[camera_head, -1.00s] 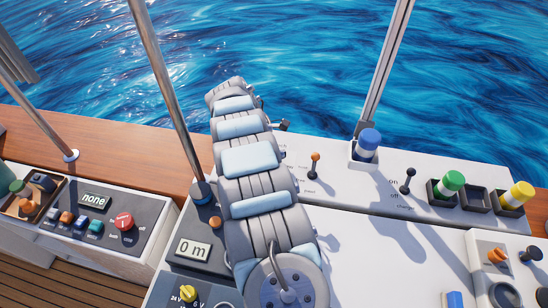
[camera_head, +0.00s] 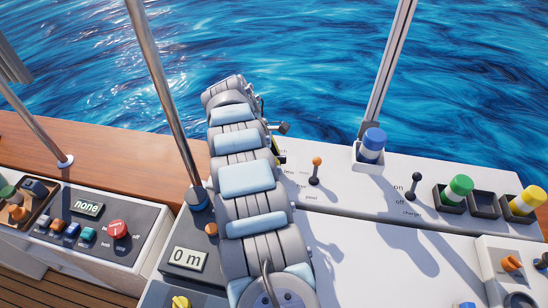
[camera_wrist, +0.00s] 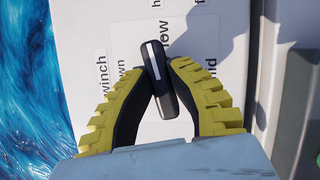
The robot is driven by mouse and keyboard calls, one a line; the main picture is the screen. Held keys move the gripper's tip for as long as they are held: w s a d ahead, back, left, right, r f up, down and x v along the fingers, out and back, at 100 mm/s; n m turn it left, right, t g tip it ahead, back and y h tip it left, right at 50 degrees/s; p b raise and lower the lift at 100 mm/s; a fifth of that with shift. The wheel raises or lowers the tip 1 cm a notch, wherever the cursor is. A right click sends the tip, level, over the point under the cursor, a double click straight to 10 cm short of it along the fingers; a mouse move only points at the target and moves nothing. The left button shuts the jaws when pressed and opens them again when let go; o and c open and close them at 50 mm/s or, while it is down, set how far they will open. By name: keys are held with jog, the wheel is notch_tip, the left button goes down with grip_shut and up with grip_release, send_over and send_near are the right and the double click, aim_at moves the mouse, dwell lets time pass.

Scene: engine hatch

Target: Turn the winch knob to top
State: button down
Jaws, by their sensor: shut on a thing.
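The winch knob (camera_wrist: 158,62) is a black bar with a white line along its top. In the wrist view it stands on a white panel (camera_wrist: 110,30), its white-marked end tilted slightly left of straight up. Partly covered labels around it read "winch" and what looks like "slow". My gripper (camera_wrist: 162,78) has yellow ribbed fingers with dark inner pads, and they are closed on the knob from both sides. In the head view my arm hides the knob and most of my gripper; only a sliver of yellow shows beside the arm's far end.
An orange-tipped lever (camera_head: 315,172) stands right of my arm, with a black lever (camera_head: 413,187) further right. A blue-capped jar (camera_head: 371,148), green jar (camera_head: 457,192) and yellow jar (camera_head: 525,202) stand in holders. A metal post (camera_head: 168,95) rises left of my arm. A display (camera_head: 187,258) reads "0 m".

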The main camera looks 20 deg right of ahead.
jog(key=shift+f, duration=0.1)
jog(key=c, duration=1)
grip_release()
jog(key=shift+o, duration=0.2)
jog(key=shift+r, duration=0.25)
jog(key=shift+r, duration=4.8)
